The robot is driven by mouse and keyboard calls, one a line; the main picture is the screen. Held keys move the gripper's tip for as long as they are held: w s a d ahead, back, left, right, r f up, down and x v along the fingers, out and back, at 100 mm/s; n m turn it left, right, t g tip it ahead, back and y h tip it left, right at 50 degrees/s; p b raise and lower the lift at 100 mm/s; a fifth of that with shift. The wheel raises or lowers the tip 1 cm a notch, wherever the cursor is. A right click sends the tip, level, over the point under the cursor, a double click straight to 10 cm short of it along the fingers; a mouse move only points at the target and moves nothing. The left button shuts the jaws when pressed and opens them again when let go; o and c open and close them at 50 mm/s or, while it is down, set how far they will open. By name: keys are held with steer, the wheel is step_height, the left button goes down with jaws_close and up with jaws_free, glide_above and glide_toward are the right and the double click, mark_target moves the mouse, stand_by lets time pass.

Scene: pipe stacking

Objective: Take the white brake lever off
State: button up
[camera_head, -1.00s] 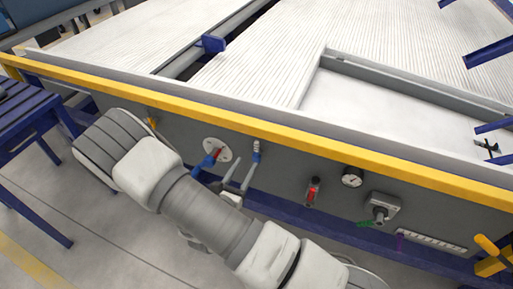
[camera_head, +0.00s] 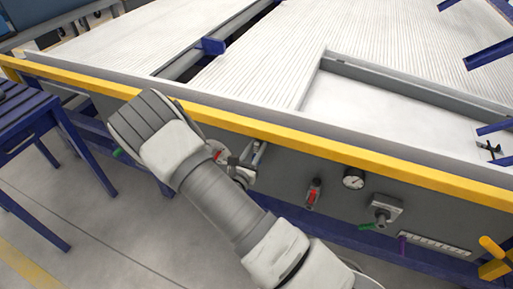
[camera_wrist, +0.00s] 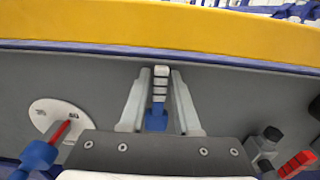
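The white brake lever (camera_wrist: 159,85) stands upright on the grey front panel, with a pale ribbed upper part and a blue base. My gripper (camera_wrist: 161,76) is open in the wrist view, with one finger on each side of the lever. Narrow gaps show between the fingers and the lever, so it is not gripped. In the head view my gripper (camera_head: 252,161) is at the panel just below the yellow rail, and my arm and fingers hide most of the lever there.
A yellow rail (camera_head: 300,145) runs above the panel. A white disc (camera_wrist: 45,112) with a red-and-blue lever is left of my gripper. A red-handled valve (camera_head: 312,195), a gauge (camera_head: 353,179) and a switch box (camera_head: 381,208) are to the right. A blue table (camera_head: 30,140) stands at left.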

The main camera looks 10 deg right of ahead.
jaws_close()
stand_by(1.1)
